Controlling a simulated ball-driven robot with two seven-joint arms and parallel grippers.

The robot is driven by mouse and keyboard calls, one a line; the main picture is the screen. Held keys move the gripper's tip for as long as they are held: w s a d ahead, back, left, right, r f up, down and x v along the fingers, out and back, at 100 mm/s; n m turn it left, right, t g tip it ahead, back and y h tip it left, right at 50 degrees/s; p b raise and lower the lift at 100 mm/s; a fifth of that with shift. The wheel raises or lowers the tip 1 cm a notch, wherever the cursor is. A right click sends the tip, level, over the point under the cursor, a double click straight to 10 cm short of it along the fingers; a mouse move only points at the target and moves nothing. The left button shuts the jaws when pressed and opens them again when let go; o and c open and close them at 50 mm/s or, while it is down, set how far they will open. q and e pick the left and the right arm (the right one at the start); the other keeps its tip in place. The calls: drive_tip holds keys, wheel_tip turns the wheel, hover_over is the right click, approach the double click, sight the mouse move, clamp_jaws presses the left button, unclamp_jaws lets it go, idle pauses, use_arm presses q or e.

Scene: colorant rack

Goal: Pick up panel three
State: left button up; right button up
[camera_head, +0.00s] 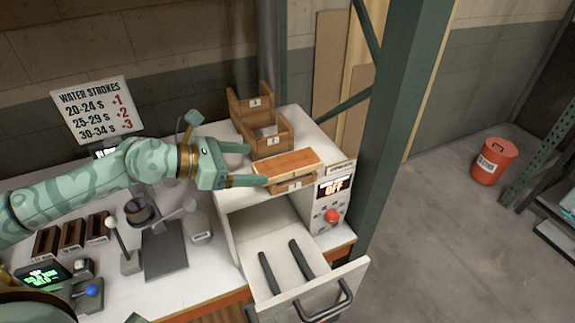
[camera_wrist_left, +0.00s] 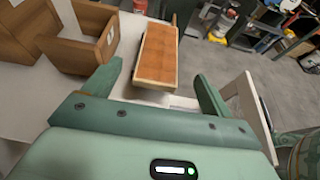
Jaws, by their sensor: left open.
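An orange-brown rectangular panel with a pale edge (camera_head: 290,164) lies flat on the white cabinet top, at or over the front wooden bin (camera_head: 297,184). I cannot read a number on the panel. My left gripper (camera_head: 258,165) is open, at the panel's left end, with one finger to the far side and one to the near side. In the left wrist view the panel (camera_wrist_left: 157,55) lies ahead, between the lines of the two open fingers (camera_wrist_left: 155,80), with no visible contact. My right gripper does not show.
Two wooden bins (camera_head: 250,104) (camera_head: 268,138) stand behind the panel, the farther labelled 3. An open drawer (camera_head: 340,285) with two dark bars sticks out below. A control box with a red knob (camera_head: 332,216) is at right. A green post (camera_head: 395,110) stands beside the cabinet.

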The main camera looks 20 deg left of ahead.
sight(282, 164)
use_arm(q)
drive_tip(key=x, duration=0.2)
drive_tip(key=shift+w+d+f+p, duration=0.15)
drive_tip(key=shift+w+d+p, duration=0.1)
drive_tip(key=shift+w+p, duration=0.05)
drive_tip(key=p+x, duration=0.1)
drive_tip(key=x, duration=0.3)
drive_tip(key=shift+w+d+f, duration=0.1)
drive_tip(key=shift+w+d, duration=0.05)
drive_tip(key=shift+w, duration=0.05)
drive_tip(key=shift+w+d+f, duration=0.2)
drive_tip(key=shift+w, duration=0.05)
drive_tip(key=c, duration=1.1)
